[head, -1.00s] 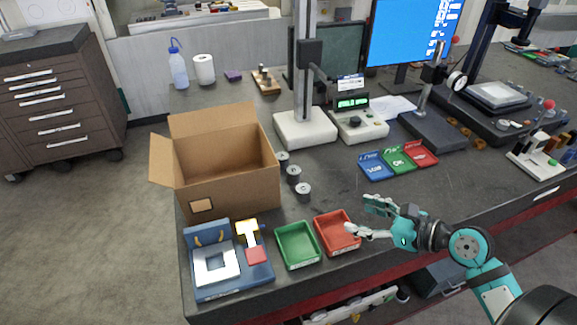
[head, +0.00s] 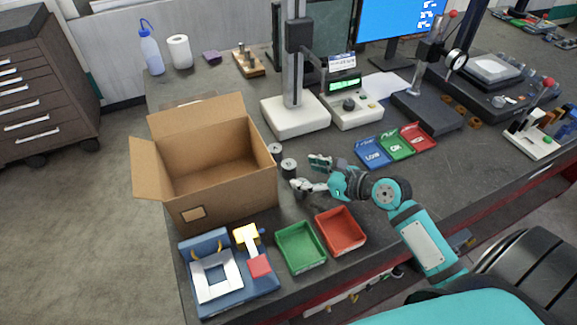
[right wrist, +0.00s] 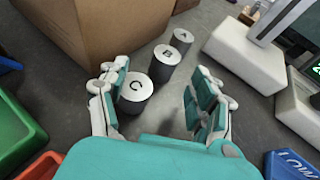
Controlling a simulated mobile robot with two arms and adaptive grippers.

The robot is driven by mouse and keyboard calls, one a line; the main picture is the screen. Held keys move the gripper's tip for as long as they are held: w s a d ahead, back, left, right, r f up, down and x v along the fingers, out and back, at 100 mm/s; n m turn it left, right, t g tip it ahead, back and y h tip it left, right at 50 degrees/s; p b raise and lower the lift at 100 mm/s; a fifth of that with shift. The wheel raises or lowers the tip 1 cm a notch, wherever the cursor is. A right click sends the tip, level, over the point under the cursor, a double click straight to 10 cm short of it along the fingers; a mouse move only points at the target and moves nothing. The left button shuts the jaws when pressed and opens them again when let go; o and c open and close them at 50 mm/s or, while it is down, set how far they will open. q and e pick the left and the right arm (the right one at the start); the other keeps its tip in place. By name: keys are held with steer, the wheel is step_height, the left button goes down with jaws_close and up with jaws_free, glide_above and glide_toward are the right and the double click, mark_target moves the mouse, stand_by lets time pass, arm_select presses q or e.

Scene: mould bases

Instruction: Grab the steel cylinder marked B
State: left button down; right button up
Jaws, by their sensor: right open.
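Three steel cylinders with lettered tops stand in a row beside the cardboard box. The cylinder marked B (right wrist: 166,57) is the middle one and also shows in the head view (head: 289,167). The cylinder marked C (right wrist: 137,90) is nearest to my right gripper, close to its left finger; in the head view the gripper largely hides it. The cylinder marked A (right wrist: 182,37) is farthest and shows in the head view (head: 275,149). My right gripper (head: 308,172) is open and empty, its fingers (right wrist: 158,85) pointing towards the row, with B ahead of them. My left gripper is not in view.
The open cardboard box (head: 232,184) stands left of the row. A white stand base (head: 295,116) is behind and right of it. Green (head: 301,265) and red (head: 341,249) trays lie in front. Blue, green and red labelled trays (head: 372,153) lie to the right.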

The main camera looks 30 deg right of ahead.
mark_target(289, 164)
steer(key=w, duration=0.1)
steer(key=w+a, duration=0.1)
steer(key=shift+w+f+p, duration=0.2)
steer(key=shift+w+p, duration=0.15)
steer(key=x, duration=0.3)
steer(key=shift+w+d+p, duration=0.1)
steer(key=shift+w+p, duration=0.25)
steer(key=shift+w, duration=0.15)
steer(key=shift+w+f, duration=0.15)
steer(key=shift+w, duration=0.05)
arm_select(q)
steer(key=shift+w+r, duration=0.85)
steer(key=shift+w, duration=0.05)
arm_select(e)
steer(key=shift+s, duration=0.1)
steer(key=shift+c, duration=0.4)
jaws_close()
